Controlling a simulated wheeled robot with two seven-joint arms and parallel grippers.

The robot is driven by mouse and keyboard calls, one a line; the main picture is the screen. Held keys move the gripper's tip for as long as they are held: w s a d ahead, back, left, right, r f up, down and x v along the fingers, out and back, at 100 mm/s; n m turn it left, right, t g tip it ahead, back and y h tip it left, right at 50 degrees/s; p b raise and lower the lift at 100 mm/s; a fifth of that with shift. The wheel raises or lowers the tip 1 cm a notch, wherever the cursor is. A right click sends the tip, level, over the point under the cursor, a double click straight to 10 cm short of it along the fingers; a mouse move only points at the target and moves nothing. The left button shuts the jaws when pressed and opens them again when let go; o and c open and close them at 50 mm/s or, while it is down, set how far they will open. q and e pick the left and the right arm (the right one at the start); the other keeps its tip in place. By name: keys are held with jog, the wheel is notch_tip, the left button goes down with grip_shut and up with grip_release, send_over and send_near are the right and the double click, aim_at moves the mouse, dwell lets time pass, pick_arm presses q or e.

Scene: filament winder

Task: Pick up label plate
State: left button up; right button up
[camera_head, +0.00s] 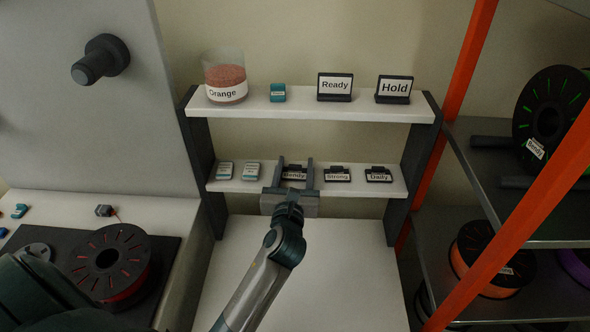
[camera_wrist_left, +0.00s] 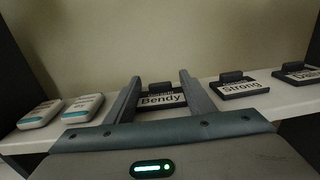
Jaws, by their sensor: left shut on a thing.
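The label plate reading "Bendy" (camera_wrist_left: 162,100) lies on the lower white shelf, between the two fingers of my left gripper (camera_wrist_left: 161,90), which is shut on it. In the head view the same Bendy plate (camera_head: 294,175) is partly covered by my left gripper (camera_head: 295,168). To its right on the same shelf lie the "Strong" plate (camera_head: 337,174) and the "Daily" plate (camera_head: 378,174). On the upper shelf stand the "Ready" plate (camera_head: 335,86) and the "Hold" plate (camera_head: 393,88). My right gripper is not in view.
Two small white-and-teal items (camera_head: 238,171) lie left on the lower shelf (camera_head: 225,186). The upper shelf (camera_head: 300,105) carries a jar marked Orange (camera_head: 226,82) and a teal box (camera_head: 278,92). An orange-framed spool rack (camera_head: 465,70) stands at right; a red-black spool (camera_head: 108,262) lies at left.

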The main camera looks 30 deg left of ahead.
aim_at(295, 166)
pick_arm(q)
jog(key=shift+r, duration=0.45)
notch_tip(295, 166, up, 3)
jog(key=shift+r, duration=0.2)
jog(key=s+d+r, duration=0.2)
jog(key=s+r, duration=0.1)
jog(key=s, duration=0.2)
jog(key=s+d+r+p, duration=0.1)
jog(key=s+d+r, duration=0.1)
jog(key=s, duration=0.3)
jog(key=shift+s+d+r+p, duration=0.3)
jog(key=shift+s+r, duration=0.1)
jog(key=shift+r, duration=0.45)
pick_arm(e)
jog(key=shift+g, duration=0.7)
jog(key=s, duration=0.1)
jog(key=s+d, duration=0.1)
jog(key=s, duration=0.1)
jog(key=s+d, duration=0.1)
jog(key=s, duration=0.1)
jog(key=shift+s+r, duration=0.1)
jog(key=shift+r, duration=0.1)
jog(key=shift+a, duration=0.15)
